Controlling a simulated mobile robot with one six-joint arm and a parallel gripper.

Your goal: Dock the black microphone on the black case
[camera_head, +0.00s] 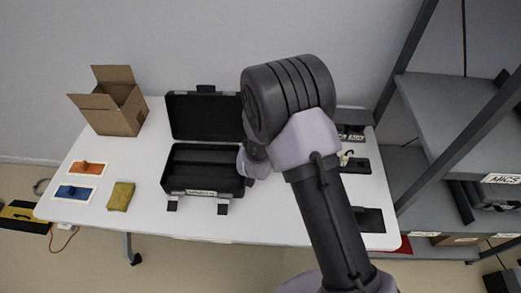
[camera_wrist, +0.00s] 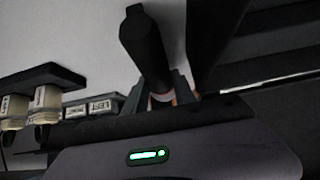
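The black case (camera_head: 203,182) stands open on the white table, its lid (camera_head: 203,115) raised at the back. In the wrist view, my gripper (camera_wrist: 172,93) has its fingers around the lower end of a dark cylinder, which looks like the black microphone (camera_wrist: 145,42). A pale and orange band shows between the fingers. The microphone's far end tilts up and left. In the head view my arm covers the gripper and microphone, with the wrist at the case's right edge. Whether the microphone touches the case cannot be told.
A cardboard box (camera_head: 117,105) stands at the back left. An orange item (camera_head: 86,168), a blue item (camera_head: 73,192) and a yellow sponge (camera_head: 120,196) lie left of the case. Labelled connectors (camera_wrist: 43,108) sit at the wrist view's left. Grey shelving (camera_head: 450,120) stands right.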

